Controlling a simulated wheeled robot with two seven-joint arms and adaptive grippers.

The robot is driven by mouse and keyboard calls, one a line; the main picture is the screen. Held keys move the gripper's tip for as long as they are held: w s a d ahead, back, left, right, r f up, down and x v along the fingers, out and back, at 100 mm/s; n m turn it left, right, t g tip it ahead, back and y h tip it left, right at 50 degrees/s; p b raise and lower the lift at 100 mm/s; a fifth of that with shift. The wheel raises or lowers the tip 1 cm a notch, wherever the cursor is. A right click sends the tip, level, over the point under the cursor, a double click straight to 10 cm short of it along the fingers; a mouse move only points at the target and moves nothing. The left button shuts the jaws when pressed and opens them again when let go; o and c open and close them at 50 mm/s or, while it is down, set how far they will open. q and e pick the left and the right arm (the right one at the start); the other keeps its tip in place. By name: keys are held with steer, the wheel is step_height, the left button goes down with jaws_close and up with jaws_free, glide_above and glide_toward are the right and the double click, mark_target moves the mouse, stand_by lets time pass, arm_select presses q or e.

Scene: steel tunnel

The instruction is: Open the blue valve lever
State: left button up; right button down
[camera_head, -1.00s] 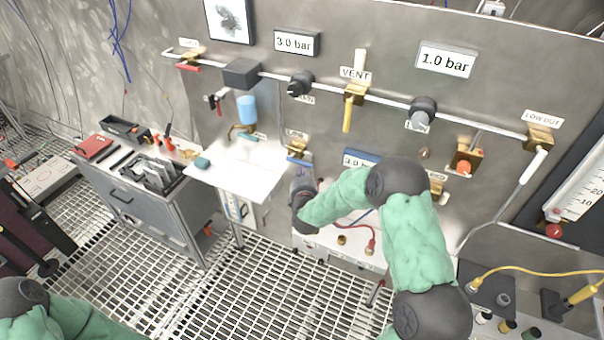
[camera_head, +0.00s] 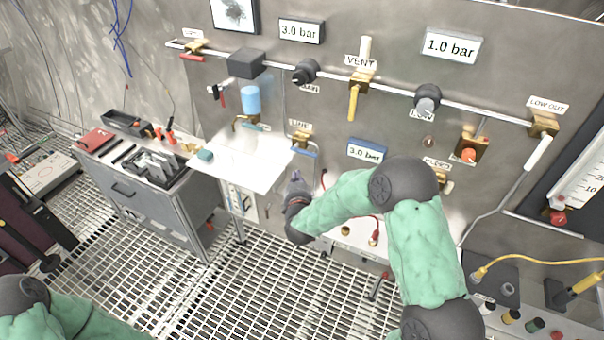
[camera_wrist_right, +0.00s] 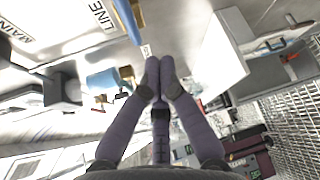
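The blue valve lever (camera_head: 304,151) sits on a brass valve under the LINE label on the steel panel, lying roughly along the panel in the head view. In the right wrist view the blue lever (camera_wrist_right: 127,20) runs up out of the top edge beside its brass body. My right gripper (camera_head: 296,178) is just below and slightly left of the lever, apart from it. In the right wrist view its fingertips (camera_wrist_right: 160,68) are together with nothing seen between them, the lever ahead and to the left. My left arm shows at lower left; its gripper is out of view.
A white shelf (camera_head: 238,163) juts out left of my right gripper. A blue cylinder (camera_head: 251,100) and the yellow VENT lever (camera_head: 352,103) are above. A blue-framed 3.0 bar display (camera_head: 366,151) is to the right. Open grating floor (camera_head: 262,285) lies below.

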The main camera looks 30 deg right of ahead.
steer(key=shift+s+a+r, duration=0.55)
steer(key=shift+s+a, duration=0.05)
steer(key=shift+a, duration=0.2)
steer(key=s+a+f+m+g+y+b, duration=0.1)
steer(key=s+a+f+m+g+y, duration=0.2)
steer(key=f, duration=0.5)
steer(key=s+a+f+m+g+y+b, duration=0.1)
steer(key=s+a+f+m, duration=0.25)
steer(key=f, duration=0.45)
steer(key=s+a+f+m+g+y+b, duration=0.1)
steer(key=s+a+f+m+g+y, duration=0.2)
steer(key=f, duration=0.6)
steer(key=s+a+f+m+g+y+b, duration=0.1)
steer(key=s+a+f+m+g, duration=0.2)
steer(key=s, duration=0.7)
steer(key=s+a+f+m+g+y+b, duration=0.2)
steer(key=s+a+f+m+g, duration=0.2)
steer(key=s, duration=0.7)
step_height(320, 180, down, 5)
steer(key=a+m, duration=0.2)
steer(key=m, duration=0.1)
steer(key=shift+s+a+r, duration=0.2)
steer(key=shift+s, duration=0.05)
